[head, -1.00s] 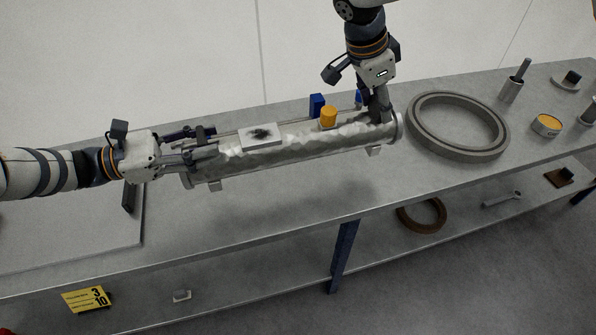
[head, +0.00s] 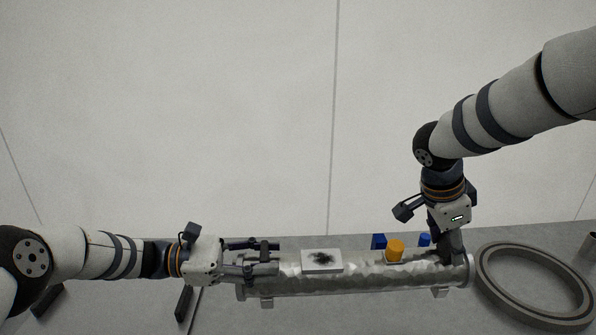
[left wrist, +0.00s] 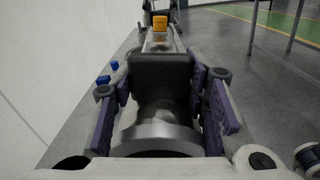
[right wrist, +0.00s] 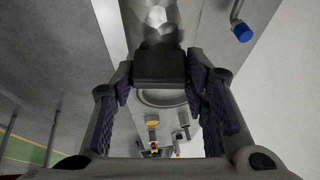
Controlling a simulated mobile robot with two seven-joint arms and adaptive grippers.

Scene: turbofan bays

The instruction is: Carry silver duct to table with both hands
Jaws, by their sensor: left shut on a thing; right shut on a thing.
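The silver duct (head: 350,279) is a long crinkled metal tube lying level across the lower head view, along the grey table (head: 215,318). A white plate with a dark smudge (head: 322,261) and an orange cap (head: 395,251) sit on its upper side. My left gripper (head: 268,262) is shut on the duct's left end; the left wrist view shows its fingers (left wrist: 165,100) on both sides of the tube. My right gripper (head: 450,250) comes from above and is shut on the duct near its right end. I cannot tell whether the duct touches the table.
A large grey ring (head: 535,285) lies on the table just right of the duct. Blue pieces (head: 378,241) show behind the duct. A dark block (head: 184,303) lies at the lower left. A pale wall (head: 250,120) rises behind the table.

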